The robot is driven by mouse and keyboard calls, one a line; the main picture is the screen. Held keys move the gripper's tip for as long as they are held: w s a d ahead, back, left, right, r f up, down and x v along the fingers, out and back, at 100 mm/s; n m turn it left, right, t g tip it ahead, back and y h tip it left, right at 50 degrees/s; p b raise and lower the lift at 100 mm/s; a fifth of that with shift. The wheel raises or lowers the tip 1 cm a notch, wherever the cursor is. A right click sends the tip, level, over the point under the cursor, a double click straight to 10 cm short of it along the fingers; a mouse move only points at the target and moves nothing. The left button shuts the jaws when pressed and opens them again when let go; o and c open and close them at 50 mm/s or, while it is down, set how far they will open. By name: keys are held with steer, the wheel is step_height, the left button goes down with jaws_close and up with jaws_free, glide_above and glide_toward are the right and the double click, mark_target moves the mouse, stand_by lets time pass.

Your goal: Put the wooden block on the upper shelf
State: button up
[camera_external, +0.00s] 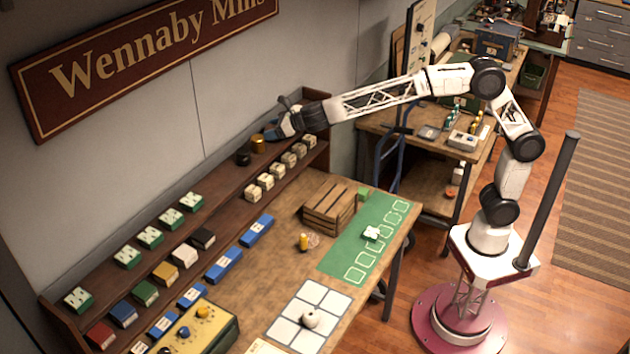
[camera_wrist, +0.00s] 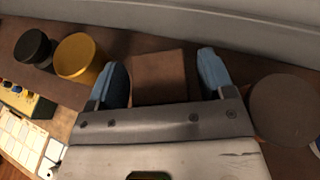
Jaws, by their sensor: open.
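The wooden block, a plain brown square block (camera_wrist: 160,76), is between my gripper's two blue fingertips in the wrist view. It appears to rest on the upper shelf (camera_external: 219,182), with shelf surface around it. My gripper (camera_external: 281,127) is over the far end of the upper shelf in the outside view. In the wrist view my gripper (camera_wrist: 161,79) is open, with small gaps between the fingers and the block's sides. The block cannot be made out in the outside view, where the gripper covers that spot.
A yellow-gold cylinder (camera_wrist: 80,57) and a black cylinder (camera_wrist: 33,47) stand left of the fingers. A dark brown round object (camera_wrist: 283,108) is close on the right. The wall runs behind the shelf. Several small pale boxes (camera_external: 266,180) line the lower shelf; a wooden crate (camera_external: 329,207) stands on the table.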

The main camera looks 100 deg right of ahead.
steer(key=v, duration=1.2)
steer(key=shift+d+r, duration=0.1)
stand_by(0.4)
steer(key=s+a+f+n+g+y, duration=0.25)
steer(key=s+a+n+y, duration=0.55)
steer(key=s+a+n, duration=1.4)
steer(key=s+f+n+g+h, duration=0.1)
steer(key=s+f+n, duration=0.4)
steer(key=s, duration=0.5)
steer(key=s+f+n+g+h, duration=0.1)
steer(key=s+f+n+g, duration=0.3)
steer(key=s+n, duration=0.3)
steer(key=s+a+f+n+g, duration=0.1)
steer(key=s+f+n, duration=0.5)
steer(key=s, duration=0.7)
steer(key=shift+s+f+g+h, duration=0.2)
steer(key=shift+f+g+h, duration=0.2)
steer(key=shift+g, duration=0.35)
